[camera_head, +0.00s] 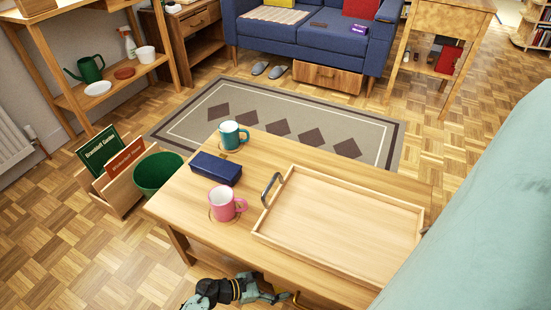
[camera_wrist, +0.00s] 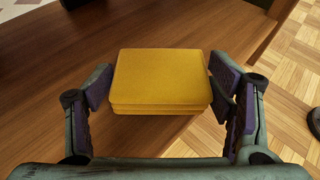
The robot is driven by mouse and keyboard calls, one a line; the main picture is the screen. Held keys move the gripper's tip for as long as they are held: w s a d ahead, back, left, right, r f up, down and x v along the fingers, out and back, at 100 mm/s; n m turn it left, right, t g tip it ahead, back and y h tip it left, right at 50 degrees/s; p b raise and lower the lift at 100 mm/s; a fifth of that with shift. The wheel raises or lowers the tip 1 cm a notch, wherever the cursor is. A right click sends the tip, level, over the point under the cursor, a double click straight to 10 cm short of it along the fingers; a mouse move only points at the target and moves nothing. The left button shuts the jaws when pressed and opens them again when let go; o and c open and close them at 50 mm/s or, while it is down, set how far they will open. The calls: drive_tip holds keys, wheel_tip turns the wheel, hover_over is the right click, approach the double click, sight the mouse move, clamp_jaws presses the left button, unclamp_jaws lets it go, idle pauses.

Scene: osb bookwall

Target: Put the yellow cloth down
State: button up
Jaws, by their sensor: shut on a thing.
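The yellow cloth (camera_wrist: 162,78) is a neatly folded, layered square in the wrist view. My gripper (camera_wrist: 163,90) is shut on it, with one purple-padded finger at its left side and the other at its right. The cloth is over a brown wooden surface (camera_wrist: 40,65); I cannot tell whether it touches that surface. In the head view my gripper (camera_head: 268,293) is low at the near edge of the coffee table (camera_head: 200,250), partly hidden by the tabletop. Only a small yellow bit shows there.
On the tabletop are a wooden tray (camera_head: 340,262), a pink mug (camera_head: 222,203), a teal mug (camera_head: 230,135) and a dark blue case (camera_head: 216,168). A green bin (camera_head: 157,173) and a book crate (camera_head: 115,197) stand left of the table. Parquet floor lies open at the near left.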

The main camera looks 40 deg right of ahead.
drive_tip(key=shift+w+a+f, duration=0.15)
drive_tip(key=shift+a+f, duration=0.05)
drive_tip(key=shift+f, duration=0.55)
drive_tip(key=o, duration=1.2)
drive_tip(key=shift+f, duration=0.1)
drive_tip(key=v, duration=1.2)
drive_tip(key=shift+r, duration=0.25)
